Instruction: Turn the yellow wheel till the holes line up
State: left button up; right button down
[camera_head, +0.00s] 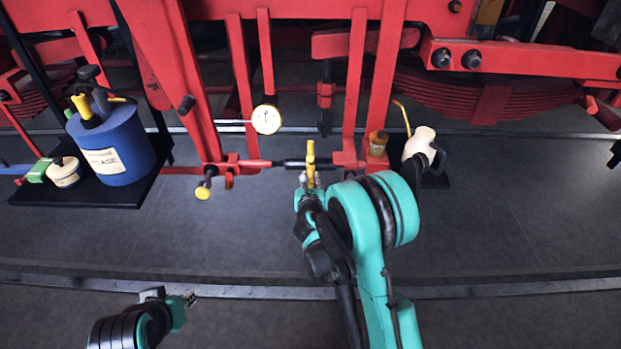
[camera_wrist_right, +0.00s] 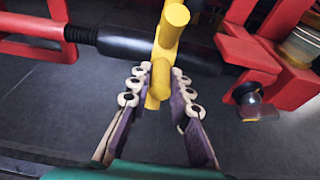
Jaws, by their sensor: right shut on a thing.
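The yellow wheel (camera_head: 310,157) shows as a yellow crossed bar on a dark horizontal rod (camera_head: 290,163) between red frame parts. In the right wrist view the yellow wheel (camera_wrist_right: 168,45) stands across the black rod (camera_wrist_right: 120,43). My right gripper (camera_head: 309,188) is shut on its lower arm. In the right wrist view the fingers of my right gripper (camera_wrist_right: 157,84) lie on either side of that arm. I cannot make out the holes. My left gripper (camera_head: 188,300) is low at the left, away from the wheel; its finger opening is too small to tell.
A dial gauge (camera_head: 266,119) hangs left of the wheel, and a yellow-ended knob (camera_head: 203,191) sits lower left. A dark shelf (camera_head: 110,195) at left bears a blue can (camera_head: 120,145). A cream oil can (camera_head: 421,142) and a small jar (camera_head: 377,143) stand at right. The floor in front is clear.

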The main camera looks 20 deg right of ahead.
jog(key=shift+f, duration=0.65)
jog(key=shift+w+d+f+b, duration=0.1)
jog(key=shift+w+f+b, duration=0.1)
jog(key=shift+f, duration=0.35)
jog(key=shift+w+d+f+b, duration=0.1)
jog(key=shift+w+f, duration=0.1)
jog(key=shift+f, duration=0.35)
jog(key=shift+w+f, duration=0.4)
jog(key=shift+f, duration=0.2)
